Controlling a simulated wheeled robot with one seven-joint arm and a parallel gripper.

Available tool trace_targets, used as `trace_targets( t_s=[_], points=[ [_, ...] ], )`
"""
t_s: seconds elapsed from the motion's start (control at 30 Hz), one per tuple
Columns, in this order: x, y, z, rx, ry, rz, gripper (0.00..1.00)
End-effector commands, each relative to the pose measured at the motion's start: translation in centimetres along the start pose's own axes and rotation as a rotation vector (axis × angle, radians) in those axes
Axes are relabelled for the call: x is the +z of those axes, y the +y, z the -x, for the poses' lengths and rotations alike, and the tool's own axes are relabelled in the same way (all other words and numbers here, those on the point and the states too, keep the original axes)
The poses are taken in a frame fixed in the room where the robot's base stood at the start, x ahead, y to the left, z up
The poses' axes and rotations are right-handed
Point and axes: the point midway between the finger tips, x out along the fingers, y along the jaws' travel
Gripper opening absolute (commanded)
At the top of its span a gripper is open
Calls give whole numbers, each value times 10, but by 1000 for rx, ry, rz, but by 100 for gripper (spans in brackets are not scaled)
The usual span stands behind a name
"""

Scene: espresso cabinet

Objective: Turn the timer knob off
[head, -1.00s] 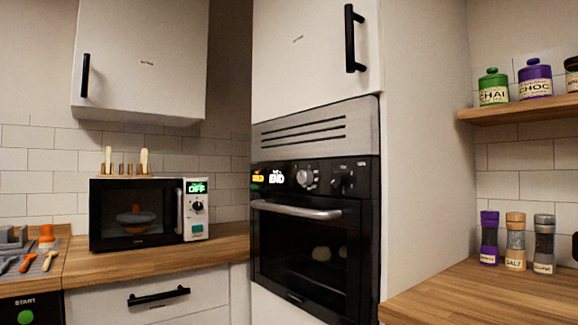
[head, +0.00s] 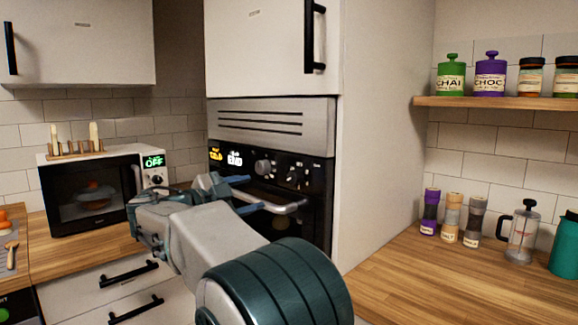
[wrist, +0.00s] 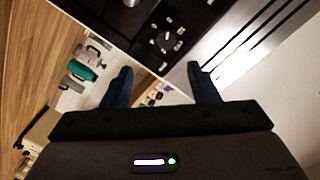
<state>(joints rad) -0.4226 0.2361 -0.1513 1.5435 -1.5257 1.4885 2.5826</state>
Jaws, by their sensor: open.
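The timer knob (head: 292,175) is the right one of two round dark knobs on the black oven panel (head: 318,178). In the wrist view, a dark round knob (wrist: 165,40), which looks like the timer knob, lies ahead of my fingers. Its exact setting is too small to read. My gripper (head: 244,194) is open and empty, in front of the oven and left of the timer knob in the head view. In the wrist view my gripper (wrist: 160,82) has its fingers spread wide, apart from the knob.
The left knob (head: 262,167) sits beside the lit oven display (head: 234,158). The oven handle (head: 290,207) juts out below the panel. A microwave (head: 90,195) stands left, a French press (head: 522,235) and shakers (head: 450,220) on the right counter.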

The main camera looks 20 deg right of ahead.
Motion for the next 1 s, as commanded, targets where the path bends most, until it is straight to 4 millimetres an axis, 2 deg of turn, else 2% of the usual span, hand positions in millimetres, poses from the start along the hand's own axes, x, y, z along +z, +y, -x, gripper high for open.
trace_targets(
  t_s=[0.03,0.17,0.27,0.7,0.83,1.0],
  points=[
    [-3,-7,1,-12,10,-23,54],
    [-4,-10,-6,-21,20,-46,54],
    [-5,-10,-21,-18,22,-46,54],
    [-7,-12,-109,-18,19,-44,54],
    [-6,-12,-125,-19,17,-44,54],
    [-6,-12,-135,-20,17,-44,54]
  ],
)
